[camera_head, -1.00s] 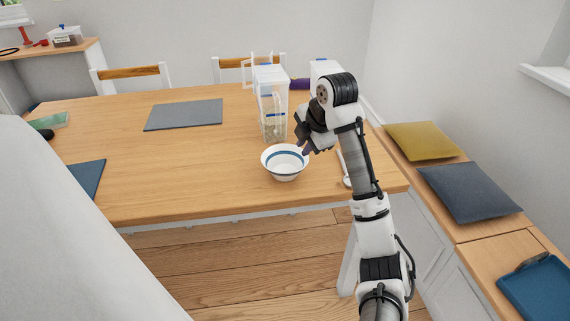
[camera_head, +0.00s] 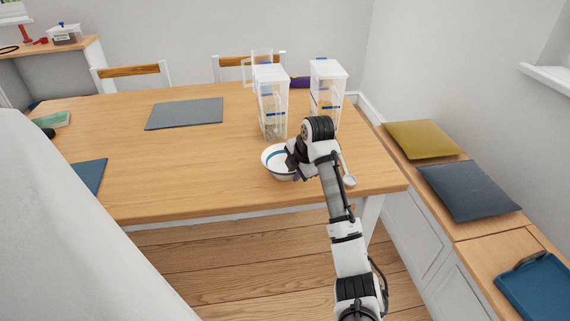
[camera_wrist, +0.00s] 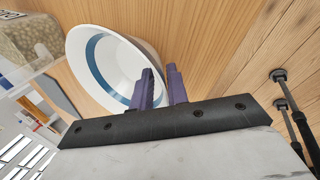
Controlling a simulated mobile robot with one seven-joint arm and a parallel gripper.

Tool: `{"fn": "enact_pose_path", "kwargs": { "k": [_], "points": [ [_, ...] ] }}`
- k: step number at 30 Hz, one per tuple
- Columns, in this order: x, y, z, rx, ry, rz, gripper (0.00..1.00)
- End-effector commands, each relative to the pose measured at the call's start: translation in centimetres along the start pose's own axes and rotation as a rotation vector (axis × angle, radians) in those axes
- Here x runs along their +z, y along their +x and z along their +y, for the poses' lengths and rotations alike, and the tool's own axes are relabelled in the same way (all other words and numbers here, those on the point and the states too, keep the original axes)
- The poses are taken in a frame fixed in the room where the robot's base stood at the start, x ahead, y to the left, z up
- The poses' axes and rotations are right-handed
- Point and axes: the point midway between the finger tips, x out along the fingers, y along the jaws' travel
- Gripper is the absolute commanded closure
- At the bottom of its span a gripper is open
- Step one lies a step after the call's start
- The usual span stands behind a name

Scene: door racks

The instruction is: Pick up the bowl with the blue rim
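The white bowl with a blue band just inside its rim (camera_head: 274,158) stands upright on the table near its front edge. In the wrist view the bowl (camera_wrist: 116,55) lies just beyond my fingers. Whether either touches is unclear. In the head view my wrist covers the bowl's right side, and the fingertips (camera_head: 295,173) are mostly hidden.
Clear containers (camera_head: 272,118) (camera_head: 327,85) stand behind the bowl; one also shows close by in the wrist view (camera_wrist: 22,45). A grey placemat (camera_head: 185,113) lies further back.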

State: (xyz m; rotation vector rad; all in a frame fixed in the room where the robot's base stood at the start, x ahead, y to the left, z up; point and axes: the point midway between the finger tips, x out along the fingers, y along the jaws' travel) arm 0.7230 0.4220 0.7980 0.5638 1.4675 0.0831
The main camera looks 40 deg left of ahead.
Motion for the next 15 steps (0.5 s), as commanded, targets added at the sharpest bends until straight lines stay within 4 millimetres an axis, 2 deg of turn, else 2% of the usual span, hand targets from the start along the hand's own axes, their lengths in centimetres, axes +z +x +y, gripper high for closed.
{"fn": "enact_pose_path", "kwargs": {
  "k": [3, 10, 14, 15],
  "points": [
    [-0.02, 0.95, 0.0, 0.0, 0.0, 0.0, 0.84],
    [0.01, 1.12, -0.01, 0.001, 0.0, -0.001, 0.84],
    [0.0, 1.1, 0.0, 0.001, 0.0, -0.001, 1.0],
    [0.0, 1.1, -0.01, 0.001, 0.0, -0.001, 1.0]
  ]
}}
